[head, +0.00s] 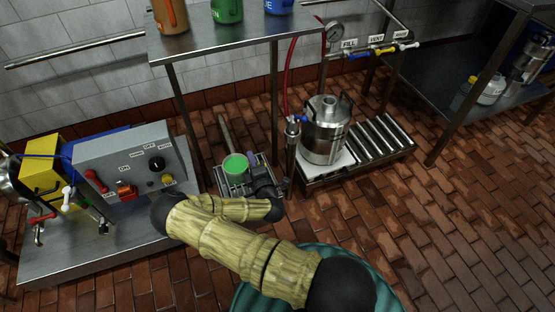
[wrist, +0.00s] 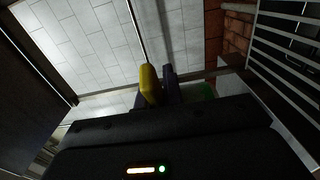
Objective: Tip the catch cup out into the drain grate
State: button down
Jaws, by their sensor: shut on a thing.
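The catch cup (head: 235,167) shows in the head view as a round pale rim around a bright green inside. It is over or on the drain grate (head: 231,189), a low metal frame on the floor; I cannot tell the height between them. My gripper (head: 255,172) is at the cup's right side, shut on it. In the wrist view my fingers (wrist: 159,84), one yellow and one dark, are close together, with a bit of green (wrist: 207,90) beside them. The grip point itself is hidden, and how far the cup is tilted is unclear.
A steel bench (head: 60,262) with a grey control box (head: 130,165) stands at the left. A shelf (head: 230,40) with bottles is above and behind the grate. A steel keg (head: 326,130) stands at the right by a roller conveyor (head: 375,140). Brick floor is free at the right.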

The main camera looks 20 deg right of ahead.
jog(key=shift+s+a, duration=0.15)
jog(key=shift+s, duration=0.05)
jog(key=d+f+m+g+h+b, duration=0.5)
jog(key=d+f+m+h+b, duration=0.2)
jog(key=h+b, duration=0.5)
jog(key=d+m+b, duration=0.2)
jog(key=d, duration=0.1)
jog(key=shift+w+d+f+h, duration=0.25)
jog(key=shift+w+f+h, duration=0.05)
jog(key=shift+w+h, duration=0.1)
jog(key=shift+a, duration=0.1)
jog(key=w+a+n+t+y+b, duration=0.2)
jog(key=a+n, duration=0.2)
jog(key=n, duration=0.4)
jog(key=w+a+r+n+t+y+b, duration=0.1)
jog(key=a+n+t+y+b, duration=0.1)
jog(key=a+n, duration=0.3)
jog(key=w+a+r+n+t+y+b, duration=0.1)
jog(key=w+a+n+t+b, duration=0.1)
jog(key=n, duration=1)
jog(key=shift+w+a+t+y+b, duration=0.35)
jog(key=shift+a+t+b, duration=0.45)
jog(key=shift+a+t, duration=0.4)
